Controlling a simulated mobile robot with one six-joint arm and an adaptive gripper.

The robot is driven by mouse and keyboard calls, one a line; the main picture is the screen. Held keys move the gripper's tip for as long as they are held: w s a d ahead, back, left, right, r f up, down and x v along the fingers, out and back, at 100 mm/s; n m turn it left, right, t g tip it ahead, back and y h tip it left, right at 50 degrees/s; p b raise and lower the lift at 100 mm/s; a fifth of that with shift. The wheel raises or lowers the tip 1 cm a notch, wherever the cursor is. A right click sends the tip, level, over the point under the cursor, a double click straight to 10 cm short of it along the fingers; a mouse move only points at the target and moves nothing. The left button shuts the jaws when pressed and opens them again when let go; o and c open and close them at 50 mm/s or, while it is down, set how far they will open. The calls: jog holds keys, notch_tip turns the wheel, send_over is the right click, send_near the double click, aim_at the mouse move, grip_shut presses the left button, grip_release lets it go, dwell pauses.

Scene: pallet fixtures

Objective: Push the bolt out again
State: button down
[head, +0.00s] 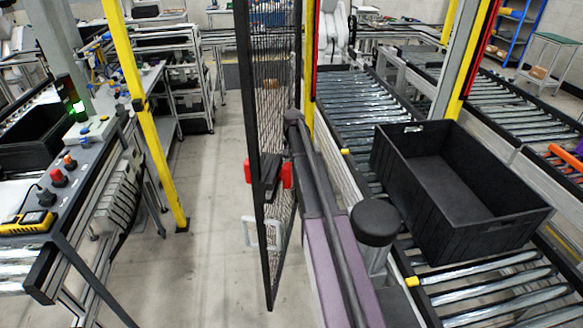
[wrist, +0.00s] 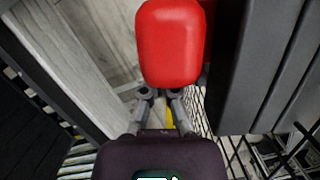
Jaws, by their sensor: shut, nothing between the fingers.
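The bolt's red knob (wrist: 170,42) fills the top middle of the wrist view. My gripper (wrist: 160,93) is shut and empty, with its fingertips just below the knob in the picture; I cannot tell whether they touch it. In the head view a black lock body (head: 268,174) with red parts (head: 286,175) sits on the black mesh door (head: 262,90), which shows almost edge-on. My arm stands close to the right of the door there and my fingertips cannot be made out. The bolt's rod and its keeper are not clearly visible.
A pale handle (head: 264,233) sits low on the door. A yellow post (head: 145,110) stands to the left, with clear floor (head: 205,180) between. A black crate (head: 480,215) rests on the roller conveyor at right.

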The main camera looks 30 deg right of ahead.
aim_at(289, 173)
jog(key=s+a, duration=0.1)
jog(key=s, duration=0.1)
jog(key=s+a, duration=0.2)
jog(key=shift+w+d, duration=0.15)
dwell(0.4)
jog(key=shift+w+d, duration=0.35)
jog(key=shift+w, duration=0.2)
jog(key=shift+w+d+r+p, duration=0.2)
jog(key=shift+w+d, duration=0.25)
jog(key=shift+w, duration=0.15)
jog(key=shift+w+d+r+p, duration=0.15)
jog(key=shift+w+d, duration=0.25)
jog(key=shift+w, duration=0.15)
jog(key=p+v, duration=0.9)
jog(key=shift+r, duration=0.15)
